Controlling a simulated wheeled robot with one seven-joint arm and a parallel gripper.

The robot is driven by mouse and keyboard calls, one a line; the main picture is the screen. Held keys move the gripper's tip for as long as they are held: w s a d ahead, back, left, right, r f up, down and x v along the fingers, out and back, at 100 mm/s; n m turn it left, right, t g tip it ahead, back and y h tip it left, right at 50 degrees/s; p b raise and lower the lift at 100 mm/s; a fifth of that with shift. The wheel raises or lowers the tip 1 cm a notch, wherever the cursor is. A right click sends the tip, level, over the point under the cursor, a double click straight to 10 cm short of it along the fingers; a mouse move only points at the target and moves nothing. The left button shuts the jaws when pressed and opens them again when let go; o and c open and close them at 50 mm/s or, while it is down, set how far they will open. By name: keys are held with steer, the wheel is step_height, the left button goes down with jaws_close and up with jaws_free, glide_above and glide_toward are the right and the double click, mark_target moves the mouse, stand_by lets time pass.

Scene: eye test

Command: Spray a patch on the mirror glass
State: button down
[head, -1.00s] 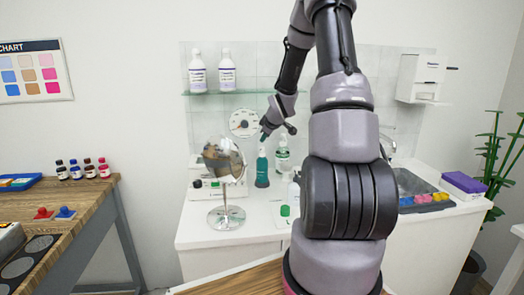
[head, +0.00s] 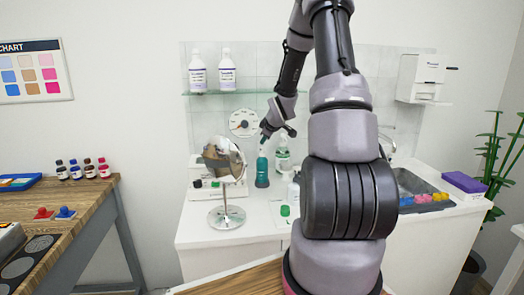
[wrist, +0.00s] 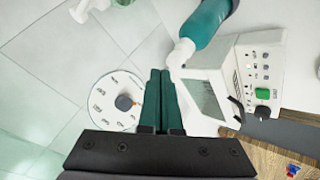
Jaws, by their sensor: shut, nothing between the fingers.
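A round mirror (head: 223,157) on a chrome stand is on the white counter in the head view. A teal bottle with a white top (head: 262,170) stands upright to its right. In the wrist view the bottle (wrist: 210,22) is at the top, its white nozzle just beyond my fingertips. My gripper (head: 264,137) is above the bottle's top in the head view. Its dark green fingers (wrist: 162,72) are shut together and empty in the wrist view. I cannot tell whether they touch the nozzle. The mirror is not clearly visible in the wrist view.
A clear bottle with a green label (head: 283,158) is close on the right. A glass shelf (head: 240,92) with two white bottles is above.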

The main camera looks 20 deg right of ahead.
steer(key=shift+f, duration=0.6)
stand_by(0.6)
steer(key=shift+r, duration=1.1)
steer(key=shift+r, duration=0.1)
step_height(320, 180, up, 6)
steer(key=shift+f, duration=0.1)
stand_by(0.7)
